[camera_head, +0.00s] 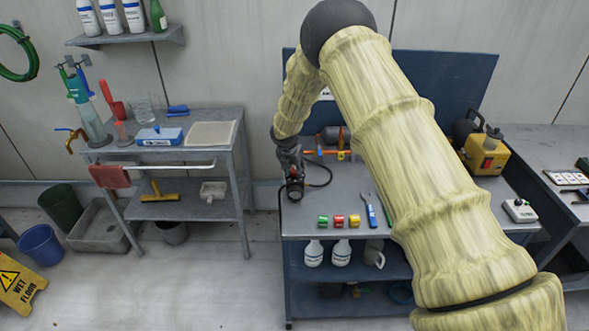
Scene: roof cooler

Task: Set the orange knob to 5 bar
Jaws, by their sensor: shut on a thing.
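My gripper (293,182) is at the left end of the grey workbench (338,190), pointing down, below the dark wrist of my arm. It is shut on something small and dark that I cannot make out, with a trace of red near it. A black hose (326,172) loops just right of it. Behind, an orange bar (318,152) with a yellow part lies in front of a dark cylinder (333,136). I cannot pick out the orange knob for certain, and no scale or pressure reading is legible.
Green, red and yellow small pieces (338,221) and a blue tool (371,215) lie at the bench's front. White bottles (314,253) stand on its lower shelf. A yellow case (485,152) is at the right. A grey cart (225,150) stands at the left.

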